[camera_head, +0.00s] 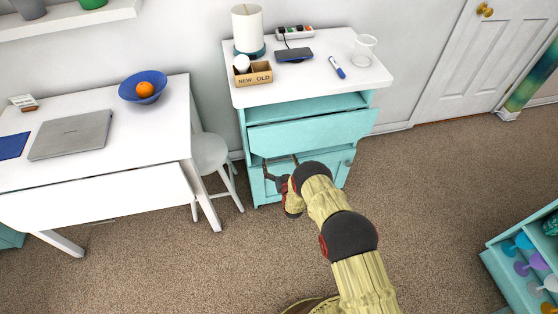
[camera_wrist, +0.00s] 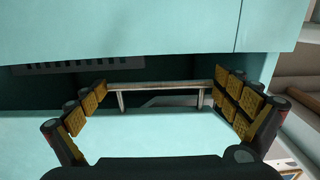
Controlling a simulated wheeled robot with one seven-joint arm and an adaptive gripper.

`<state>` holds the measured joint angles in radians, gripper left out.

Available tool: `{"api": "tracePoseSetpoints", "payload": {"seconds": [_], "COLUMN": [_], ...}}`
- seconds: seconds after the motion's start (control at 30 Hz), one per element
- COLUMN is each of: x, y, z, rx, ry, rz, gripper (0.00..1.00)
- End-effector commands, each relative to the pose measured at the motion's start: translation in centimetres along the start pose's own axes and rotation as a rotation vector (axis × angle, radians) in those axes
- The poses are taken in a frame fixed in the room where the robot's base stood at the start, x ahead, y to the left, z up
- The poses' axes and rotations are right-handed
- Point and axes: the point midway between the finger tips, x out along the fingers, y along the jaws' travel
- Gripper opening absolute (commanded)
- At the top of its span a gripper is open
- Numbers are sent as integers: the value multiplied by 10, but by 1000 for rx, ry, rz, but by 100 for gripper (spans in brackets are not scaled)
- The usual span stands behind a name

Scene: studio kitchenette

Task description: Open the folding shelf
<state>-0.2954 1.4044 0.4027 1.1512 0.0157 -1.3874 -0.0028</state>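A teal cabinet (camera_head: 244,135) stands against the wall. A wide teal front panel (camera_head: 310,132) sits below its upper opening; I cannot tell whether it is the folding shelf. My gripper (camera_head: 280,166) is low at the cabinet's front, below that panel. In the wrist view my gripper (camera_wrist: 160,91) is open, its yellow-padded fingers at either end of a pale bar handle (camera_wrist: 160,84). The handle stands on two posts over a teal surface (camera_wrist: 150,135). I see no clear grip on it. A teal panel (camera_wrist: 130,28) fills the top of that view, with a dark gap below it.
The cabinet top holds a lamp (camera_head: 247,30), a "NEW/OLD" box (camera_head: 253,75), a glass (camera_head: 363,50) and a marker (camera_head: 337,67). A white stool (camera_head: 211,152) and desk (camera_head: 110,138) stand left. A teal rack (camera_head: 512,275) is at lower right. Carpet (camera_head: 430,190) between is clear.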

Motion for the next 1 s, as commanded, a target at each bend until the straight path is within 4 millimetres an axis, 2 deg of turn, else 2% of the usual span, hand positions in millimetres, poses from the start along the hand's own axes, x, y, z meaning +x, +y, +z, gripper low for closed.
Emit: {"api": "tracePoseSetpoints", "payload": {"seconds": [0.9, 1.0], "x": [0, 0], "y": [0, 0], "z": [0, 0], "rx": [0, 0], "ry": [0, -2], "rz": [0, 0], "gripper": [48, 48]}}
